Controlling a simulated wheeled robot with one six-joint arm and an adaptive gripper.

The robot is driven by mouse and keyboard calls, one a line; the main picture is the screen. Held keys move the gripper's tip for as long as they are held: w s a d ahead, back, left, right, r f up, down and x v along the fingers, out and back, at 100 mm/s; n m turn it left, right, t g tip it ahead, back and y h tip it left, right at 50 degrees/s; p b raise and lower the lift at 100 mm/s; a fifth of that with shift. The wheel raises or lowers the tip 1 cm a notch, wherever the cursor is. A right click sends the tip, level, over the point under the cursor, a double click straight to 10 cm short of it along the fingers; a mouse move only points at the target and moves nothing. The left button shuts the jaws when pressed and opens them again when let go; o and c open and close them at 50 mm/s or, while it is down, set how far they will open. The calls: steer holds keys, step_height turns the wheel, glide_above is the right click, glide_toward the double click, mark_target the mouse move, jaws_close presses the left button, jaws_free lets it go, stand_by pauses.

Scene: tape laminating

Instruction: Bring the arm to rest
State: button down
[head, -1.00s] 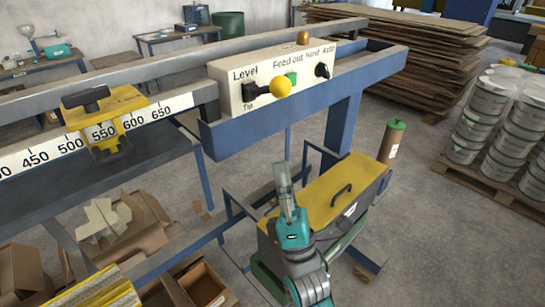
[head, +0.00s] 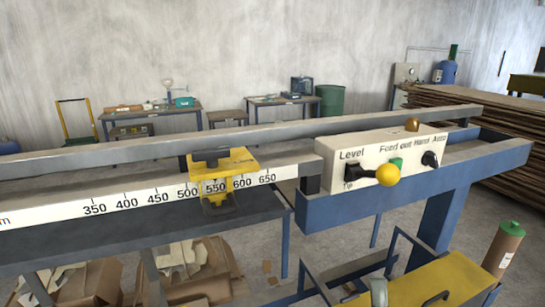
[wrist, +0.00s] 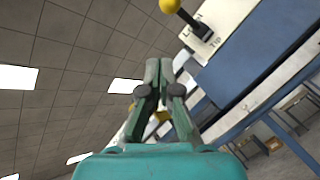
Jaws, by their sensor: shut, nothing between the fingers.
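My gripper (wrist: 158,68) points away from the wrist camera with its green fingers together and nothing between them. Behind it are the ceiling, part of the blue frame and the control box (wrist: 222,18). In the head view only the tip of my gripper (head: 378,290) shows at the bottom edge, in front of the yellow-topped unit (head: 436,282). The rest of my arm is out of that view. The cream control box (head: 385,158) with its yellow lever knob (head: 388,175) is above the gripper in the head view, apart from it.
The blue machine frame (head: 430,183) runs across the scene. A yellow clamp (head: 228,165) sits on the ruler bar near 550. A brown cylinder with a green cap (head: 503,250) stands at the right. Open cardboard boxes (head: 95,284) lie below the frame at the left.

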steer(key=s+f+m+g, duration=0.7)
steer(key=s+f+m, duration=0.55)
steer(key=f, duration=0.55)
steer(key=s+f+m+g, duration=0.3)
steer(key=s+f+m, duration=0.1)
steer(key=s, duration=0.5)
steer(key=s+f+m+g, duration=0.3)
steer(key=s+m, duration=0.3)
steer(key=s, duration=0.3)
steer(key=shift+s+a+f+g+y, duration=0.2)
steer(key=shift+a+f+g+y, duration=0.1)
steer(key=shift+a+f+g, duration=0.15)
steer(key=shift+d, duration=0.1)
